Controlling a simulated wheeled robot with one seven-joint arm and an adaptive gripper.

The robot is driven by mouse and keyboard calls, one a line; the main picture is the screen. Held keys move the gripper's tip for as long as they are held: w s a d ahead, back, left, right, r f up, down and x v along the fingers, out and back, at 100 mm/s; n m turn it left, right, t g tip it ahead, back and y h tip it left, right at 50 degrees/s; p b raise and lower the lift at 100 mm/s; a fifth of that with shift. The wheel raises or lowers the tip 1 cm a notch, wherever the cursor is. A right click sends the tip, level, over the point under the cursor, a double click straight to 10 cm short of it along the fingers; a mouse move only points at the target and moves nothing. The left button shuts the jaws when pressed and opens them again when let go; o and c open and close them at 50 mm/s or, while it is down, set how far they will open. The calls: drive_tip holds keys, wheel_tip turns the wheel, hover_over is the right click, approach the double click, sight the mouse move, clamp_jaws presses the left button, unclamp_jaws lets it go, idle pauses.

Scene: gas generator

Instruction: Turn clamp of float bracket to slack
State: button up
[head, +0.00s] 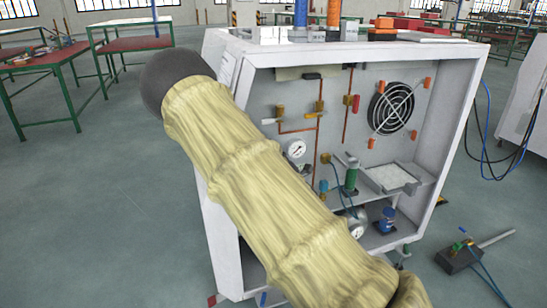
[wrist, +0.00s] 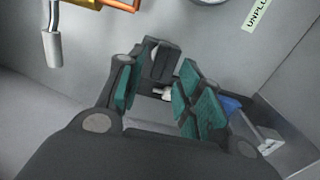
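My gripper (wrist: 165,85) shows in the wrist view with its teal-padded fingers apart, so it is open. A small pale piece (wrist: 163,95) shows between the fingers; I cannot tell whether it is the clamp or whether a finger touches it. Beyond the right finger, a blue part (wrist: 230,104) and a grey bracket-like piece (wrist: 266,138) sit by the panel, partly hidden. I cannot tell for sure which part is the float bracket. In the head view my sleeved arm crosses the picture and my gripper is not visible.
The open white cabinet (head: 447,135) holds copper pipes, valves, a gauge (head: 296,149), a fan (head: 391,108), a green cylinder (head: 351,178) and a blue can (head: 387,220). A valve lever (wrist: 52,48) is at upper left in the wrist view.

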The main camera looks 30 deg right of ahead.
drive_tip(key=v, duration=0.8)
drive_tip(key=shift+s+a, duration=0.1)
drive_tip(key=s+a+f+m+g, duration=0.2)
drive_tip(key=s+f+m+g, duration=0.3)
drive_tip(key=f, duration=0.6)
drive_tip(key=s+a+f+m+g, duration=0.25)
drive_tip(key=s+f, duration=0.35)
drive_tip(key=f, duration=0.5)
drive_tip(key=s+a+f+m+g+y, duration=0.1)
drive_tip(key=s+a+f+m+g, duration=0.2)
drive_tip(key=s+a+f, duration=0.6)
drive_tip(key=s+a+f+m+g+y, duration=0.1)
drive_tip(key=s+a+f+m+g, duration=0.4)
drive_tip(key=s, duration=0.6)
drive_tip(key=s+a+f+g+y, duration=0.2)
drive_tip(key=s+a+f, duration=0.1)
drive_tip(key=s+a, duration=0.55)
wheel_tip(320, 180, up, 21)
drive_tip(key=s+d+p, duration=0.1)
drive_tip(key=d+p, duration=0.1)
drive_tip(key=p, duration=1.9)
drive_tip(key=shift+s, duration=0.35)
